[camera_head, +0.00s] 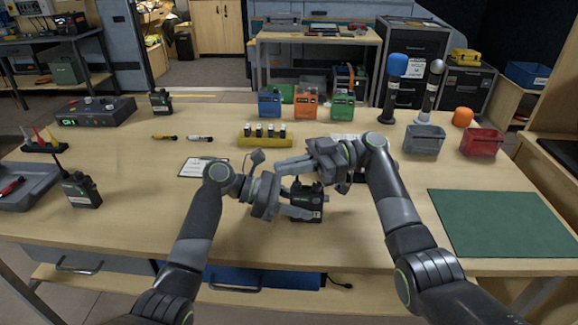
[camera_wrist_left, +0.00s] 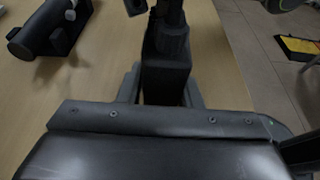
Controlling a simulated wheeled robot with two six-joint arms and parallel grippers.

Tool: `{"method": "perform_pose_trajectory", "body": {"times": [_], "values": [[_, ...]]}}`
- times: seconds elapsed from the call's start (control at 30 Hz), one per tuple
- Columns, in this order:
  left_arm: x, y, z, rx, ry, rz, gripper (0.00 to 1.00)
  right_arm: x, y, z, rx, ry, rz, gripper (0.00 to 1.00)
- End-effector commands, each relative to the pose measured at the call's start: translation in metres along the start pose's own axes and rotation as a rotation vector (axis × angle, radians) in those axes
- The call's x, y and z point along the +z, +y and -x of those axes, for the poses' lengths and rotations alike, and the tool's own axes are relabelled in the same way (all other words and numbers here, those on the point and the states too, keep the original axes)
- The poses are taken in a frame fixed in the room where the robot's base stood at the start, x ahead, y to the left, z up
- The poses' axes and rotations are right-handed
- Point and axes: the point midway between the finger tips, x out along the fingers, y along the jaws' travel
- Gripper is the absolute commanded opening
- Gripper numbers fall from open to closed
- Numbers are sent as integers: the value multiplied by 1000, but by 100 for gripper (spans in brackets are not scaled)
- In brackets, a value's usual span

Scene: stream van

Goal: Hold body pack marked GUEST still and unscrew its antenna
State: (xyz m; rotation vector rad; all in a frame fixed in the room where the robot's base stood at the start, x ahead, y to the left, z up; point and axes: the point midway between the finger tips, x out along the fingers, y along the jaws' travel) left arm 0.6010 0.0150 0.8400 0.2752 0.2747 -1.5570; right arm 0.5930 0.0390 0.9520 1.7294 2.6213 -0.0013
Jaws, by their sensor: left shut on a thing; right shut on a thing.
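A dark body pack (camera_head: 308,203) is upright near the front middle of the table; its marking is too small to read. My left gripper (camera_head: 298,207) is shut on its body from the left. In the left wrist view the pack (camera_wrist_left: 166,75) sits between the finger ends. My right gripper (camera_head: 287,168) is directly above, fingers pointing left, shut at the pack's top where the antenna is.
Another body pack (camera_head: 81,190) stands at the left and one (camera_head: 160,101) at the back left. A yellow battery holder (camera_head: 264,142) is behind my grippers. A white card (camera_head: 203,167) lies left of them. A green mat (camera_head: 497,222) covers the right front. Grey (camera_head: 424,140) and red (camera_head: 482,142) bins stand behind it.

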Motion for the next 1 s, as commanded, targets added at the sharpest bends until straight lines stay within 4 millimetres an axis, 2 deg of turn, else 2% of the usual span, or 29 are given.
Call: {"method": "perform_pose_trajectory", "body": {"times": [0.5,0.83,0.9,1.0], "values": [[0,0,0,-1,0,-1,6,0,-3,0,-229,-2,-1,0],[0,0,0,-1,-1,0,6,0,-5,0,-249,1,0,0],[0,0,0,-1,-1,0,6,0,-5,0,-248,1,0,12],[0,0,0,0,-1,0,6,0,-5,0,-248,1,0,23]]}}
